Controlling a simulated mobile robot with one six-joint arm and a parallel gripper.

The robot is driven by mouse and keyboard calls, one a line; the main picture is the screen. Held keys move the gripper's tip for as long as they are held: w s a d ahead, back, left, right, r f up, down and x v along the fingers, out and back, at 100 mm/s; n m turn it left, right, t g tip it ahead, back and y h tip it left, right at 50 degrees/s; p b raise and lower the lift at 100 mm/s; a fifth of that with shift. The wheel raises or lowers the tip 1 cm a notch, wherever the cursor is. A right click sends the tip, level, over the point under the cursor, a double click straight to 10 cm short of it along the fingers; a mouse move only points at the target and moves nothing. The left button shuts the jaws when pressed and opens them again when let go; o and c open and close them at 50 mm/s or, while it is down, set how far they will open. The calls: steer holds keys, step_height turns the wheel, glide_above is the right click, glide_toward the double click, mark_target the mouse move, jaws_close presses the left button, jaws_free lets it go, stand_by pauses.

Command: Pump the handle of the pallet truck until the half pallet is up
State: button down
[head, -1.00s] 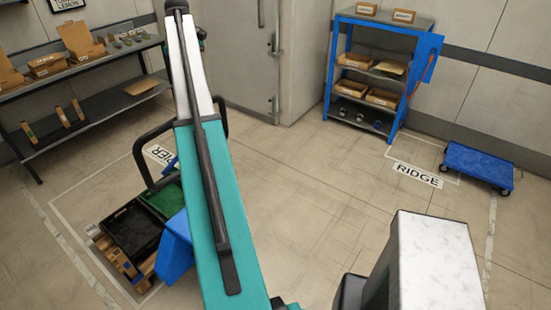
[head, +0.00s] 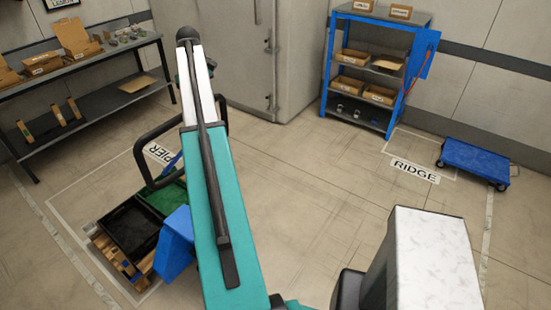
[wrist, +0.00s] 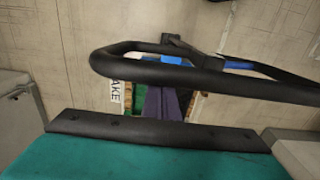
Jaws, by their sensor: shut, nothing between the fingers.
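The pallet truck shows at the left in the head view, with a black looped handle (head: 143,160) and a blue body (head: 174,248). My arm crosses in front of it and hides part of the loop. The half pallet (head: 107,250) is brown wood, low over the floor, under a black crate (head: 112,218) and a green crate (head: 163,198). Its height off the floor cannot be told. In the wrist view the handle (wrist: 180,68) spans the picture ahead of my gripper (wrist: 160,132), which shows only in part at the bottom. My gripper is shut and empty; contact with the handle cannot be told.
A long shelf (head: 95,97) with boxes stands at the left wall. A blue rack (head: 325,65) stands at the back right. A blue platform cart (head: 476,160) stands at the right, near the RIDGE floor label (head: 415,171). The middle floor is clear.

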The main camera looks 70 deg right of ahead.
steer(key=s+a+f, duration=0.2)
steer(key=s+a, duration=0.1)
steer(key=s, duration=0.7)
steer(key=s+a+f, duration=0.3)
steer(key=s+a, duration=0.1)
steer(key=s, duration=0.7)
steer(key=s+a+f, duration=0.2)
steer(key=s+a, duration=0.1)
steer(key=s, duration=0.7)
steer(key=shift+s+a+f, duration=0.25)
steer(key=shift+s+f, duration=0.05)
steer(key=shift+w+d+r, duration=0.1)
steer(key=shift+w, duration=0.05)
steer(key=w+d+r, duration=0.3)
steer(key=w+d, duration=0.1)
steer(key=w, duration=0.8)
steer(key=w+d+r, duration=0.2)
steer(key=w+d, duration=0.2)
steer(key=w, duration=0.8)
steer(key=w+d+r, duration=0.3)
steer(key=w+d, duration=0.1)
steer(key=w, duration=0.8)
step_height(320, 180, up, 12)
steer(key=shift+s, duration=0.25)
steer(key=shift+a+r, duration=0.1)
steer(key=shift+a, duration=0.05)
